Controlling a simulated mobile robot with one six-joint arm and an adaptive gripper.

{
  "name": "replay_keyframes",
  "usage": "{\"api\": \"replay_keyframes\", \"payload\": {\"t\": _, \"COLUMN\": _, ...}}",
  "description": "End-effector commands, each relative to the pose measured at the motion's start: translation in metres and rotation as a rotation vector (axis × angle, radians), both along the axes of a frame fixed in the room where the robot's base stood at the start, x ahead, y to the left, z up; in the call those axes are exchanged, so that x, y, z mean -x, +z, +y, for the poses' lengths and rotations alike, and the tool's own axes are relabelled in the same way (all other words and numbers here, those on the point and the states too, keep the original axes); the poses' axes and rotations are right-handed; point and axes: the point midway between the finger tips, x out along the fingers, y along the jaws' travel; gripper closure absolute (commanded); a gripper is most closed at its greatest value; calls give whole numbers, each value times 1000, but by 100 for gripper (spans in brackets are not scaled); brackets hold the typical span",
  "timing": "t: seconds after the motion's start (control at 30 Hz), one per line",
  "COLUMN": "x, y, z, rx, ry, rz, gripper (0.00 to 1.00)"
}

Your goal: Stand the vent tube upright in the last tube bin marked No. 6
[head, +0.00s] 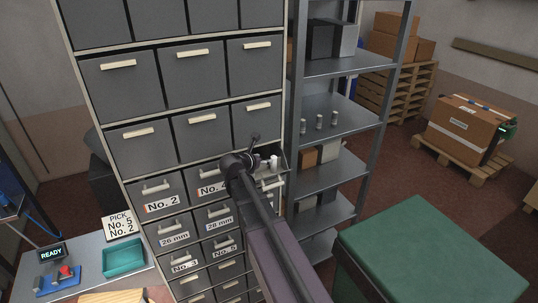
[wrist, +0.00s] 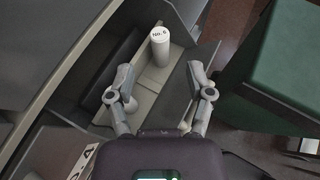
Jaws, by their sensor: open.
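A white tube (wrist: 160,48) stands upright in an open, divided drawer (wrist: 205,57); its top cap reads No. 6. In the head view the white tube (head: 273,162) shows at the right end of the drawer cabinet, and the open drawer (head: 272,182) is partly hidden by my arm. My gripper (wrist: 160,76) is open and empty above the drawer, with its fingers on either side and the tube beyond the fingertips. It also shows in the head view (head: 256,150). The drawer's front label is not readable.
The grey cabinet (head: 193,73) has labelled drawers, including No. 2, No. 3 and No. 5. Several small white cylinders (head: 319,122) stand on the metal shelving at right. A green-topped box (head: 430,250) stands front right. A teal tray (head: 124,258) and a PICK card (head: 121,224) are at left.

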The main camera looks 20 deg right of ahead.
Motion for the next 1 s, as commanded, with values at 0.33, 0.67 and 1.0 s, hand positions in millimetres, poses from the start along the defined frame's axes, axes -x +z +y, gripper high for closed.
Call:
{"api": "replay_keyframes", "payload": {"t": 0.33, "x": 17, "y": 16, "z": 26, "rx": 0, "ry": 0, "rz": 0, "gripper": 32}}
{"api": "replay_keyframes", "payload": {"t": 0.67, "x": 18, "y": 16, "z": 27, "rx": 0, "ry": -1, "rz": 0, "gripper": 32}}
{"api": "replay_keyframes", "payload": {"t": 1.0, "x": 18, "y": 16, "z": 27, "rx": -1, "ry": -3, "rz": -1, "gripper": 32}}
